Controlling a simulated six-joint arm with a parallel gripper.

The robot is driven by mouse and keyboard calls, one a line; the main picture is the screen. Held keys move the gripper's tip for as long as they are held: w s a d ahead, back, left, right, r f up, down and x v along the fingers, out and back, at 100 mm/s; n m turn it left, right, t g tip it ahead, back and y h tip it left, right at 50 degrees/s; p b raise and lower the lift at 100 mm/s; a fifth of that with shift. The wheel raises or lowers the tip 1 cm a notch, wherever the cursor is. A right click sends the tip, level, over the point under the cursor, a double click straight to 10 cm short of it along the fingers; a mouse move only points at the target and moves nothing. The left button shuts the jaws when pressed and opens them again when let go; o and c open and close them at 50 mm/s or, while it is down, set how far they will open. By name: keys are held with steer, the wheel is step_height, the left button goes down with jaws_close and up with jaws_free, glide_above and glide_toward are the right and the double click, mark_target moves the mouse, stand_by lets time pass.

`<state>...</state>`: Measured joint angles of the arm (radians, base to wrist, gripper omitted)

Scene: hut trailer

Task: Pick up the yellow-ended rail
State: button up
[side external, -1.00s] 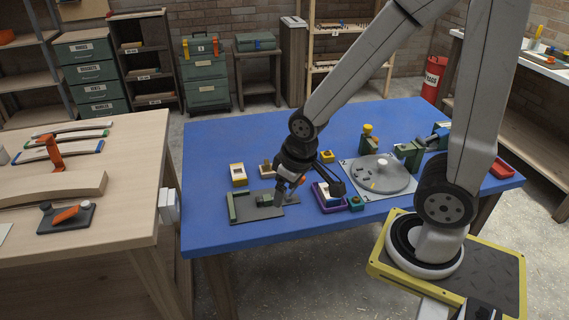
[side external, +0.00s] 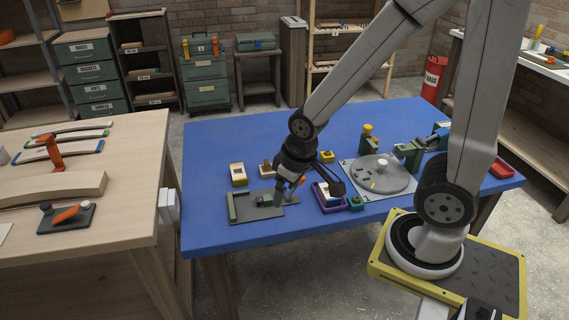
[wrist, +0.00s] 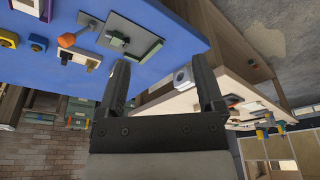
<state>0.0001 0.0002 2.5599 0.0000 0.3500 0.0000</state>
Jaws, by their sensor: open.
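My gripper (side external: 281,205) is open and empty over the blue table, by the grey plate (side external: 240,213). In the wrist view its two fingers (wrist: 163,75) stand apart with nothing between them. Several curved wooden rails lie on the pale wooden table at the left, well away from my gripper. One has blue ends (side external: 62,151) and another behind it has green at its end (side external: 85,134). I cannot make out yellow ends on any rail.
An orange clamp-like tool (side external: 54,152) stands by the rails. A thick curved wooden piece (side external: 50,187) and a dark block with an orange handle (side external: 66,217) lie nearer. A round grey turntable (side external: 385,181) is on the blue table (side external: 330,225). A gap separates the tables.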

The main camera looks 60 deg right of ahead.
steer(key=m+g, duration=0.2)
steer(key=m, duration=2.3)
glide_toward(239, 177)
steer(key=shift+a+f, duration=0.2)
steer(key=shift+a, duration=0.15)
steer(key=shift+w+d+f+m+g, duration=0.3)
steer(key=shift+d+f+m, duration=0.15)
steer(key=shift+m, duration=0.45)
steer(key=shift+f, duration=1.3)
steer(key=shift+f, duration=0.1)
